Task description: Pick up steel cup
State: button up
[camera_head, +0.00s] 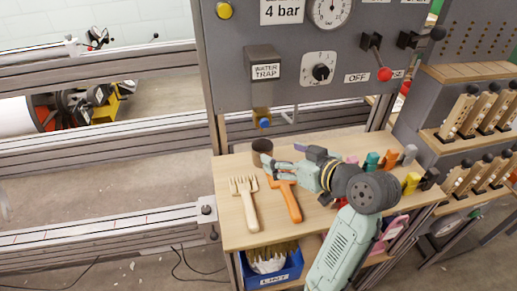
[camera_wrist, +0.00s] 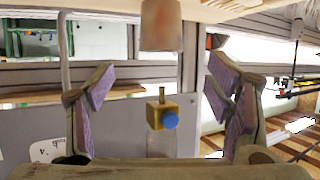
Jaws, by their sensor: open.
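The steel cup (camera_head: 262,152) stands on the wooden bench near its back left, looking dark brownish. In the wrist view the cup (camera_wrist: 161,25) is at the top centre, a shiny tapered shape cut by the frame edge. My gripper (camera_head: 274,165) is just right of the cup in the head view. In the wrist view my gripper (camera_wrist: 160,82) has its two fingers spread wide. The cup lines up between the fingers from side to side but sits beyond their tips. I see no contact.
A wooden fork-like comb (camera_head: 244,203) and an orange-handled tool (camera_head: 288,203) lie in front of the cup. The grey panel with the water trap (camera_head: 265,70) and its blue-knobbed brass valve (camera_wrist: 162,112) is behind. Coloured clips (camera_head: 390,160) stand right; a blue bin (camera_head: 270,268) sits below.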

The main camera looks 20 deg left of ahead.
aim_at(257, 142)
jog(key=p+x, duration=0.1)
jog(key=x, duration=0.4)
jog(key=p+x, duration=0.1)
jog(key=x, duration=0.3)
jog(key=shift+w+a+r, duration=0.1)
jog(key=shift+w+a, duration=0.1)
jog(key=shift+a, duration=0.2)
jog(key=shift+c, duration=0.6)
jog(key=c, duration=1.3)
jog(key=shift+r+p, duration=0.2)
jog(key=shift+p, duration=0.1)
